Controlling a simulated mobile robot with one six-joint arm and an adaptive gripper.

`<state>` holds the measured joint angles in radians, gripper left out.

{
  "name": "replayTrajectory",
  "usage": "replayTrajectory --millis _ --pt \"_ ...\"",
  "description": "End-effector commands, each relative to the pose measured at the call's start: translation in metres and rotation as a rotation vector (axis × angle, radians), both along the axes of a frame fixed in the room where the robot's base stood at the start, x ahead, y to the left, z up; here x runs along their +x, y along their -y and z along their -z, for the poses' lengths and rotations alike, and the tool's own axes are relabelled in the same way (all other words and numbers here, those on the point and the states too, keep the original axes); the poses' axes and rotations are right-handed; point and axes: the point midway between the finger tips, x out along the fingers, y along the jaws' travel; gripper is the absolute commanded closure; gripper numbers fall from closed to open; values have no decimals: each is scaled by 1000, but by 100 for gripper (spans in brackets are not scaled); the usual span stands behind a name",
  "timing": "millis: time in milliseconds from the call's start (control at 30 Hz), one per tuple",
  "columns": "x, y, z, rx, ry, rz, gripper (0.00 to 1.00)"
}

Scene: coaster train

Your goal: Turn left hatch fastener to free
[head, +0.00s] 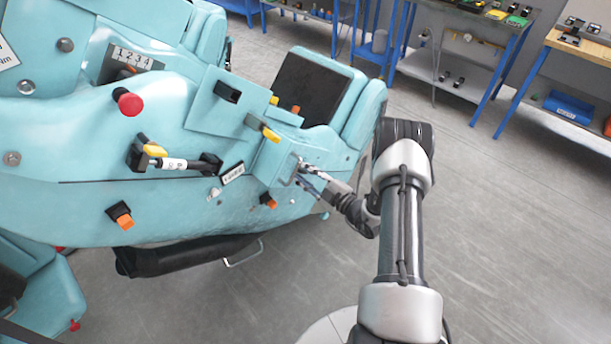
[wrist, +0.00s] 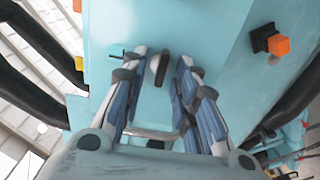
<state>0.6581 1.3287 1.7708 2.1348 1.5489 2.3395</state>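In the wrist view, a small grey and dark fastener (wrist: 158,66) sits on the teal panel (wrist: 215,25). It lies between the fingertips of my gripper (wrist: 161,60), with a visible gap to the finger on each side. My gripper is open. In the head view, my gripper (head: 304,172) reaches the teal car body (head: 190,215) near its right end. It hides the fastener there. I cannot tell whether the fingertips touch the panel.
A black and orange latch (wrist: 271,41) is right of my gripper, and a bent metal handle (wrist: 158,133) shows behind the fingers. A red knob (head: 128,102) and a yellow-tipped lever (head: 263,128) stick out from the car. The floor at right is clear; workbenches stand behind.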

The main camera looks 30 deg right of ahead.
Motion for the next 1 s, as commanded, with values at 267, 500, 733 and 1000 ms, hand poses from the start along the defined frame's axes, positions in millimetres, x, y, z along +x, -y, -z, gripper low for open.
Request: replayTrajectory --millis 267,500,733,1000 --pt "0 0 0 0 0 0 76" --pt "0 0 0 0 0 0 92" --pt "0 0 0 0 0 0 100" --pt "0 0 0 -5 1 1 100"
